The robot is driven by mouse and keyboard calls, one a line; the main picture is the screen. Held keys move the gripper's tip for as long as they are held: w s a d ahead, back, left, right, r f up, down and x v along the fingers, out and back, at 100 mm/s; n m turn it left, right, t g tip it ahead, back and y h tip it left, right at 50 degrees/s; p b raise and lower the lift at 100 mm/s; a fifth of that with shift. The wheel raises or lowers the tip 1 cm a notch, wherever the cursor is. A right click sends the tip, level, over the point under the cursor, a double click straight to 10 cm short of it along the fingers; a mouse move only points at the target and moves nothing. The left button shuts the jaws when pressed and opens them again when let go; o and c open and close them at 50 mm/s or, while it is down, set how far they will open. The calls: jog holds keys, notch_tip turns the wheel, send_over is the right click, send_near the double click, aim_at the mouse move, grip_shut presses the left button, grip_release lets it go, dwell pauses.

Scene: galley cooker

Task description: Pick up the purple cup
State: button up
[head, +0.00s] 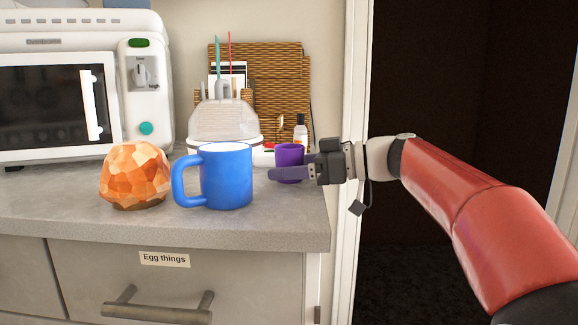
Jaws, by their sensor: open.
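The small purple cup (289,154) stands upright on the grey counter, right of the blue mug. My gripper (275,170) reaches in from the right and points left. Its fingers are open. The nearer finger passes in front of the cup's lower part and hides it. The farther finger is mostly hidden behind the cup, so the cup appears to be between the fingers. I cannot tell whether either finger touches it.
A large blue mug (226,176) stands close left of my fingertips. An orange faceted lamp (135,177) is farther left, before a white microwave (66,100). A domed white holder (224,122), a small bottle (300,131) and a wicker organiser (283,90) stand behind. The counter (285,225) ends at the right by a doorway.

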jog(key=shift+a, duration=0.15)
jog(key=shift+f, duration=0.1)
jog(key=c, duration=1.1)
notch_tip(320, 180, up, 20)
jog(key=p, duration=0.6)
jog(key=shift+p, duration=0.4)
